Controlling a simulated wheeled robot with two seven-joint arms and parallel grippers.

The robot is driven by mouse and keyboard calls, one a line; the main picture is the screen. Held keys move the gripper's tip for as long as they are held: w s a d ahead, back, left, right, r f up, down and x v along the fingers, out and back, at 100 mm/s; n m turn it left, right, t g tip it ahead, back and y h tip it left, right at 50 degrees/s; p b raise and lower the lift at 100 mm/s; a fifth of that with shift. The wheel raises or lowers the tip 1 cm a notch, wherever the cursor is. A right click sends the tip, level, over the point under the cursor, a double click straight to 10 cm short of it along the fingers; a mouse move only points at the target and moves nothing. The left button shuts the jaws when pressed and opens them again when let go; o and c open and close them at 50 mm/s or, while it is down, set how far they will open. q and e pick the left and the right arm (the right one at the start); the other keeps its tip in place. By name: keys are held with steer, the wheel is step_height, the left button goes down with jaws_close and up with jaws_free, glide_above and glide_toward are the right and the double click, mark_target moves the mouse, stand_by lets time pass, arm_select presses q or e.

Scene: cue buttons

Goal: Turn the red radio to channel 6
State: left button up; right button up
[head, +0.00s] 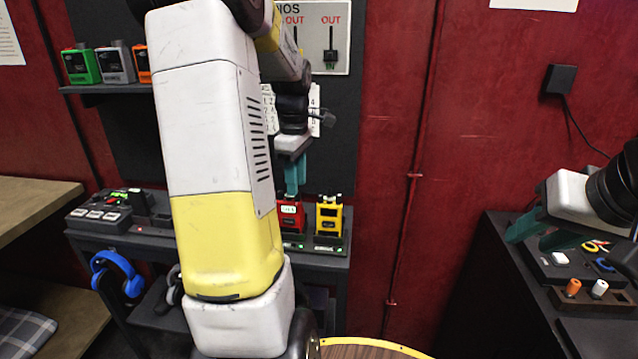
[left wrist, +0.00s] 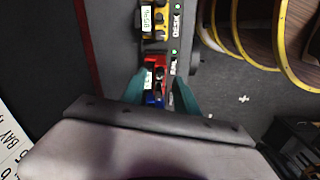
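The red radio (head: 291,215) stands in a charging dock on the dark shelf, partly hidden behind my left arm. It has a small pale display on its front. My left gripper (head: 294,190) points down just above it, with teal fingers. In the left wrist view the red radio (left wrist: 153,62) lies beyond and between the two spread teal fingers of my left gripper (left wrist: 158,82). I cannot tell whether the fingers touch it. My right gripper (head: 530,235) is at the right edge, over the right-hand counter, with its teal fingers apart.
A yellow radio (head: 329,215) stands right of the red one, and a blue item (left wrist: 153,99) shows on its other side in the left wrist view. Blue headphones (head: 117,272) hang at the shelf front. Green, grey and orange radios (head: 115,64) sit on an upper shelf.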

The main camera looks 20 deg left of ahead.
arm_select(q)
step_height(320, 180, up, 5)
steer(key=shift+f, duration=0.1)
stand_by(0.5)
steer(key=s+d+r+m+t+h, duration=0.1)
steer(key=s+d+r+m+t, duration=0.1)
steer(key=s+d+m, duration=0.6)
steer(key=s+d+r+m+t+h, duration=0.1)
steer(key=s+d+m+t, duration=0.3)
steer(key=s+d+m, duration=0.5)
steer(key=shift+s+r+m, duration=0.45)
steer(key=shift+r+m, duration=0.4)
steer(key=shift+m, duration=0.05)
steer(key=shift+d, duration=0.1)
